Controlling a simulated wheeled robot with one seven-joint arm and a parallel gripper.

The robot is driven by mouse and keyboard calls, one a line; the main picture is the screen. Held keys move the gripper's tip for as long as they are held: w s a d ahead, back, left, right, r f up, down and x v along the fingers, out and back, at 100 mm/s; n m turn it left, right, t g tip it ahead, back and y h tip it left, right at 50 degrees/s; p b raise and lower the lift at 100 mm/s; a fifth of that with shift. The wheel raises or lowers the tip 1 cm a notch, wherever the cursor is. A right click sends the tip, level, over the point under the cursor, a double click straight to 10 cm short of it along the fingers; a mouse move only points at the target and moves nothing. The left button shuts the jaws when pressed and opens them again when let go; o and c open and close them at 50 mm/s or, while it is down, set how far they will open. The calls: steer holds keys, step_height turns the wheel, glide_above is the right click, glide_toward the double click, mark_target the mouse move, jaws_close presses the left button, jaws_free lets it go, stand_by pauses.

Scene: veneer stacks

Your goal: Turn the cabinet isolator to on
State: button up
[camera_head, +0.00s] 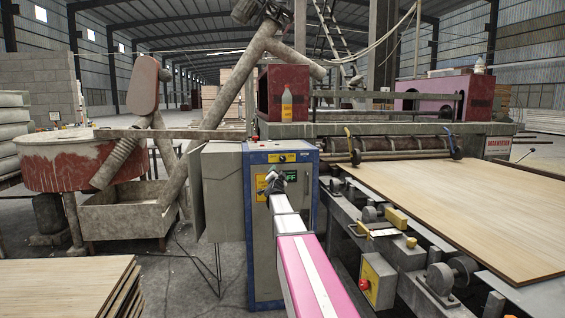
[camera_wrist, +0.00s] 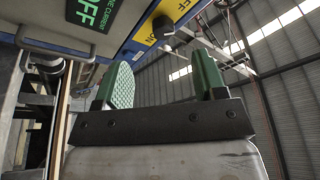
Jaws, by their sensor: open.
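The cabinet (camera_head: 260,240) stands ahead with a grey front in a blue frame. Its isolator (camera_head: 283,158) is a small dark knob on a yellow label near the top. In the wrist view the isolator (camera_wrist: 162,27) sits on the yellow label, with OFF and ON lettering beside it. Which way it points is hard to tell. My gripper (camera_head: 272,182) is in front of the upper cabinet, below the isolator. In the wrist view my gripper (camera_wrist: 164,80) is open and empty, its green-padded fingers apart and clear of the knob.
A green OFF display (camera_wrist: 92,12) is beside the isolator label. A roller machine with a veneer sheet (camera_head: 450,200) is close on the right. A grey panel (camera_head: 220,195) juts out left of the cabinet. A veneer stack (camera_head: 65,285) lies front left.

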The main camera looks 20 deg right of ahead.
mark_target(283, 160)
steer(key=shift+m+h, duration=0.5)
steer(key=shift+h, duration=0.1)
steer(key=x, duration=0.8)
steer(key=r+x, duration=0.1)
steer(key=x, duration=0.3)
steer(key=shift+s+d+r, duration=0.15)
steer(key=shift+s+d, duration=0.25)
steer(key=c, duration=0.9)
